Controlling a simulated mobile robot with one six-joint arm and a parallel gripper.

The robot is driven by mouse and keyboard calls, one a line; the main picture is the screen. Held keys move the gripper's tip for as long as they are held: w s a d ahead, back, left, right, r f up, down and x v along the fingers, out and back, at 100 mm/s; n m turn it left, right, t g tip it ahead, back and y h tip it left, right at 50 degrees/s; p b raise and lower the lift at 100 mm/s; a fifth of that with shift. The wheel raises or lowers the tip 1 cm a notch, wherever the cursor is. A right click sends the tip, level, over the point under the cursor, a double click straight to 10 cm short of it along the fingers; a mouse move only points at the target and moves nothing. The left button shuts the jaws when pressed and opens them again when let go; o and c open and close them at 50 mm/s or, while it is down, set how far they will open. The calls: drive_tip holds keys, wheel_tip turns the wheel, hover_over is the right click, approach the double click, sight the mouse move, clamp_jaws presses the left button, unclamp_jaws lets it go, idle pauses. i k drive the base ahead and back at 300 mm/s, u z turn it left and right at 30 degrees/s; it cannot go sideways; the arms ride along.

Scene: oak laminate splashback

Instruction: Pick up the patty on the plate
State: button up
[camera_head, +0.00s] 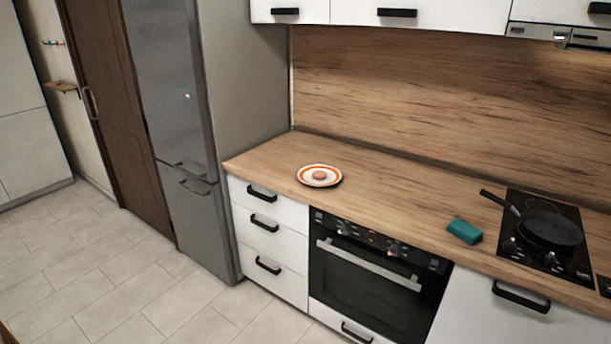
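The patty (320,174) is a small round pinkish-brown disc. It lies in the middle of a white plate with an orange ring (304,178). The plate sits on the left part of the wooden counter, near its front edge and above the left side of the oven. My gripper does not show in the head view, so its state and its place relative to the patty cannot be seen.
The wooden counter (390,196) is clear around the plate. A teal sponge-like block (465,231) lies farther right, beside a cooktop with a black pan (551,230). A tall grey fridge (172,110) borders the counter's left end. Upper cabinets (440,12) hang above. The tiled floor is open at left.

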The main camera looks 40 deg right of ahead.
sight(319, 174)
drive_tip(key=u, duration=0.2)
drive_tip(key=i, duration=0.9)
drive_tip(key=z, duration=0.3)
